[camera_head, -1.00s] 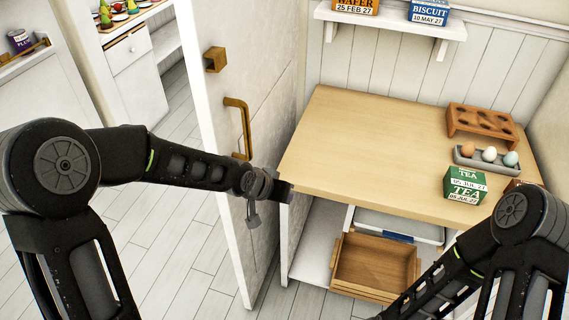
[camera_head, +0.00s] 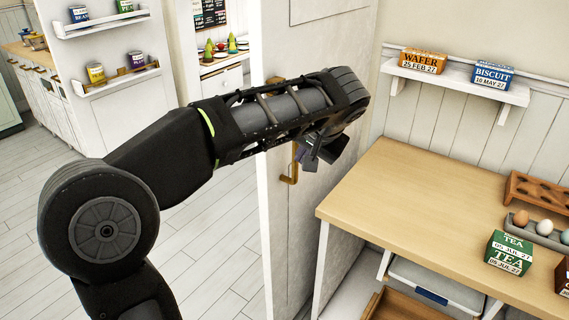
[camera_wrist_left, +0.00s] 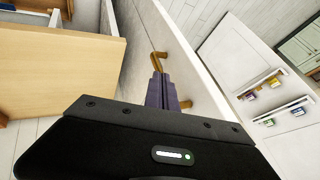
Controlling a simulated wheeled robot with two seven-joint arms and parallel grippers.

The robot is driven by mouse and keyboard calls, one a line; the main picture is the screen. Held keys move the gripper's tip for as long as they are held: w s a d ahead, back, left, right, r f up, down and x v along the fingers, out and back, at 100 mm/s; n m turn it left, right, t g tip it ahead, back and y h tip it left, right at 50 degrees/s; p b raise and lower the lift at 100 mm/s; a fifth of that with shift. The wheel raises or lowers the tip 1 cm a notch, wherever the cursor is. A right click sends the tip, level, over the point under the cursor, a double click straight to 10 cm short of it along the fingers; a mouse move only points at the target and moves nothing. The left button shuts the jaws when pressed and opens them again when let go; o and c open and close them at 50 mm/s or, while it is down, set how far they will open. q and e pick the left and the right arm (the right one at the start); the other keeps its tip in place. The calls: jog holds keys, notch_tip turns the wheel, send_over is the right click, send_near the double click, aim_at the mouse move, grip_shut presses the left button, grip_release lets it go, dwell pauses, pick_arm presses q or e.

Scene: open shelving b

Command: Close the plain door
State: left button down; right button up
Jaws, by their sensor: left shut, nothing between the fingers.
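The plain door (camera_head: 343,95) is a white panel standing open beside the wooden counter, its narrow edge toward me in the head view. Its brass handle (camera_head: 289,178) is partly hidden behind my left arm; it also shows in the left wrist view (camera_wrist_left: 158,64). My left gripper (camera_head: 308,160) is on the counter side of the door, close to the handle. In the left wrist view its purple-grey fingers (camera_wrist_left: 160,88) are together with nothing between them. I cannot tell whether they touch the handle or door. My right gripper is out of view.
The counter (camera_head: 420,210) holds a green tea box (camera_head: 509,252), an egg tray (camera_head: 535,230) and a wooden rack (camera_head: 540,192). A wall shelf (camera_head: 455,82) holds two boxes. The floor (camera_head: 215,240) left of the door is clear.

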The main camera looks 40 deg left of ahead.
aim_at(294, 168)
pick_arm(q)
jog(key=p+x, duration=0.1)
jog(key=x, duration=0.8)
jog(key=shift+w+a+f, duration=0.1)
jog(key=shift+f, duration=0.05)
jog(key=shift+w+a+f+p, duration=0.1)
jog(key=shift+a+p, duration=0.1)
jog(key=shift+a, duration=0.5)
jog(key=shift+s+a+f+p, duration=0.1)
jog(key=shift+a+p, duration=0.15)
jog(key=shift+a, duration=0.5)
jog(key=shift+w+a+f+p, duration=0.1)
jog(key=shift+a+p, duration=0.1)
jog(key=shift+a, duration=0.5)
jog(key=shift+a, duration=0.1)
